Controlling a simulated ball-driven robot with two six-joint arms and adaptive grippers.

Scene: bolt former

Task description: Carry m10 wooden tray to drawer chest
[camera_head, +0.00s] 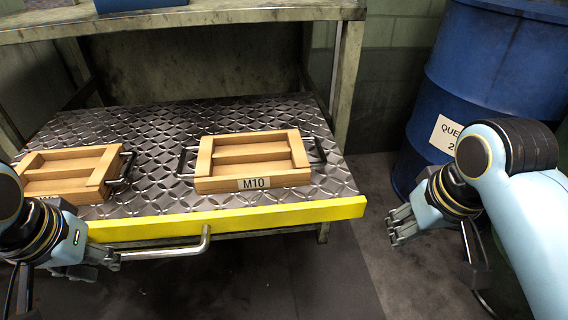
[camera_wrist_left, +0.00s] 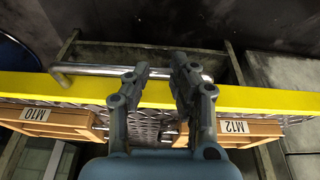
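The M10 wooden tray (camera_head: 252,184) lies flat on a pulled-out tread-plate shelf, with a metal handle at each side. It shows upside down at the left of the left wrist view (camera_wrist_left: 60,124). My left gripper (camera_head: 112,262) is at the shelf's front, by the left end of the shelf's pull bar (camera_head: 185,251), left of and below the tray. In the left wrist view its fingers (camera_wrist_left: 160,66) are apart, over the bar (camera_wrist_left: 100,71); contact cannot be told. My right gripper (camera_head: 394,226) looks open and empty, right of the shelf. No drawer chest is clearly identifiable.
A second wooden tray (camera_head: 70,172), labelled M12 in the left wrist view (camera_wrist_left: 234,127), lies left of the M10 tray. The shelf has a yellow front edge (camera_head: 280,216). A rack post (camera_head: 347,80) and a blue drum (camera_head: 480,70) stand at right. Floor in front is clear.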

